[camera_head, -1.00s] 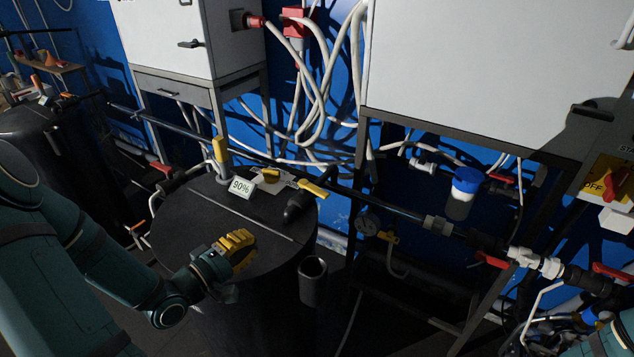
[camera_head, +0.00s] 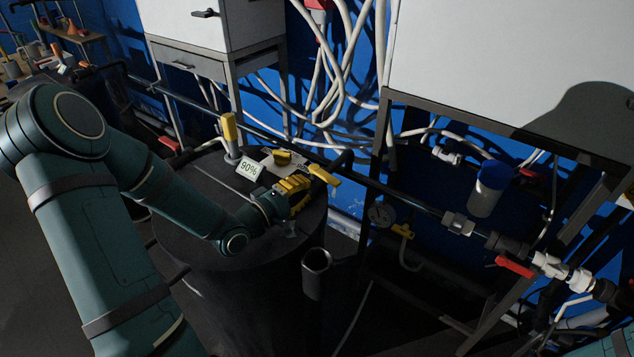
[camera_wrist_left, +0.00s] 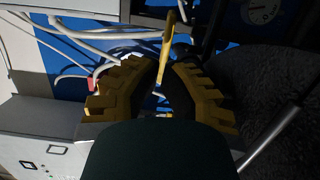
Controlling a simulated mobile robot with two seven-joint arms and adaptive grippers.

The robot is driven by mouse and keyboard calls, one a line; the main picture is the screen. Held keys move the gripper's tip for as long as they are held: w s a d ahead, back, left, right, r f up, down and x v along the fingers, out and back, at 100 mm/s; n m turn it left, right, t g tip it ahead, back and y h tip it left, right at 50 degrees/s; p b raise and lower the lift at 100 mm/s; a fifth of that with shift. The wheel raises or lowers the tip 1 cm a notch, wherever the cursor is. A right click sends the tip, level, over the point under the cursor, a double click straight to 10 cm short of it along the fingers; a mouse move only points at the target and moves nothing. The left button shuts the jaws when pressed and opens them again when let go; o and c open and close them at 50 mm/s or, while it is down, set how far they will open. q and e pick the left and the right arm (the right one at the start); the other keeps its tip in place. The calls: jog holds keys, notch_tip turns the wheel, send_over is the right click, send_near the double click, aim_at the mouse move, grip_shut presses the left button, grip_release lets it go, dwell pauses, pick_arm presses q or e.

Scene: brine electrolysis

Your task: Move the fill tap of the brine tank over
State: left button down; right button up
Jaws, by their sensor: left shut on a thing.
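The brine tank (camera_head: 195,215) is a large black drum with a flat lid in the middle of the head view. Its fill tap shows a yellow lever (camera_head: 325,175) on dark pipework at the lid's right back edge. My left gripper (camera_head: 305,187), with ridged yellow fingers, is at the lever over the lid and is shut on it. In the left wrist view the yellow lever (camera_wrist_left: 168,45) stands up between the fingertips (camera_wrist_left: 163,75). The tap body is largely hidden by the fingers. My right gripper is out of view.
A "90%" sign (camera_head: 249,168), a yellow-topped upright fitting (camera_head: 229,132) and another yellow handle (camera_head: 282,157) stand on the lid close behind my gripper. An open black tube (camera_head: 316,262) is at the tank's front right. A dark pipe (camera_head: 400,200) runs right, below a white cabinet (camera_head: 510,70).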

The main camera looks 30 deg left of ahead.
aim_at(324, 175)
pick_arm(q)
jog(key=shift+b+x, duration=0.4)
jog(key=shift+x, duration=1.95)
jog(key=shift+w+d+r+p, duration=0.15)
jog(key=shift+w+d+p, duration=0.05)
jog(key=shift+w+p, duration=0.2)
jog(key=shift+w+d+r+p, duration=0.1)
jog(key=shift+w+d+p, duration=0.05)
jog(key=shift+p, duration=0.4)
jog(key=shift+d, duration=0.1)
